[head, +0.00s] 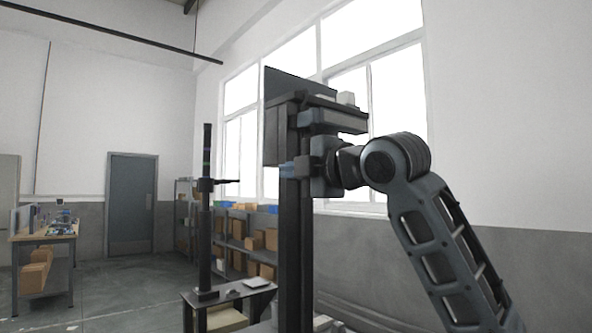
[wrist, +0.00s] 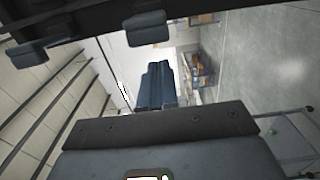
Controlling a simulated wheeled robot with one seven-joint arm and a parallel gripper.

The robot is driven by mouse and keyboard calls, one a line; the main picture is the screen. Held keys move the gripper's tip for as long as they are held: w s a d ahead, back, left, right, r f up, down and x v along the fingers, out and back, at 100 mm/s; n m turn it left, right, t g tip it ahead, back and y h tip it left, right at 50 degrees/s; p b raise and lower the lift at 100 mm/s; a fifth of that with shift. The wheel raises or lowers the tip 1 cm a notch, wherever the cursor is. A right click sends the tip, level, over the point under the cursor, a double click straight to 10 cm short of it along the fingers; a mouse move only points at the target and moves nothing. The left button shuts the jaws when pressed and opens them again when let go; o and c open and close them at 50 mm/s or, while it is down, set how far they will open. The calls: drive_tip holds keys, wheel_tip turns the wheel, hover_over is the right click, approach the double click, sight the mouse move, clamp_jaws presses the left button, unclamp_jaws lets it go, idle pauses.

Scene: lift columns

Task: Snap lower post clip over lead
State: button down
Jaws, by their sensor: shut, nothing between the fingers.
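A tall dark lift post (head: 291,235) stands mid-picture in the head view. A small bluish piece (head: 287,170) shows at mid-height on it and may be a clip or a fingertip. My gripper (head: 304,166) is at that height, close against the post's right side; contact is unclear. In the wrist view my gripper (wrist: 157,66) is shut and empty, its fingers together. A dark bar (wrist: 85,22) crosses the top of that view with two blue-grey blocks, one at left (wrist: 28,55) and one nearer the middle (wrist: 148,28). I cannot make out the lead.
Boxes and a flat panel (head: 300,85) top the post. A second thin column (head: 204,235) stands on a small table (head: 232,292) to the left. Shelves with cartons (head: 250,236) are behind. A workbench (head: 45,238) is far left, with open floor before the door (head: 132,203).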

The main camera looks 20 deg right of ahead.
idle(0.3)
drive_tip(key=shift+w+d, duration=0.3)
drive_tip(key=shift+d, duration=0.55)
drive_tip(key=shift+w+d, duration=0.25)
drive_tip(key=shift+d, duration=0.55)
drive_tip(key=shift+w+d, duration=0.3)
drive_tip(key=shift+d, duration=0.55)
drive_tip(key=shift+b+v, duration=0.5)
drive_tip(key=shift+v, duration=1.75)
drive_tip(key=shift+d, duration=0.15)
drive_tip(key=shift+w+d, duration=0.2)
drive_tip(key=shift+d, duration=0.45)
drive_tip(key=shift+w+d, duration=0.25)
drive_tip(key=shift+d, duration=0.4)
drive_tip(key=shift+x, duration=0.85)
drive_tip(key=b+v, duration=0.1)
drive_tip(key=v, duration=0.6)
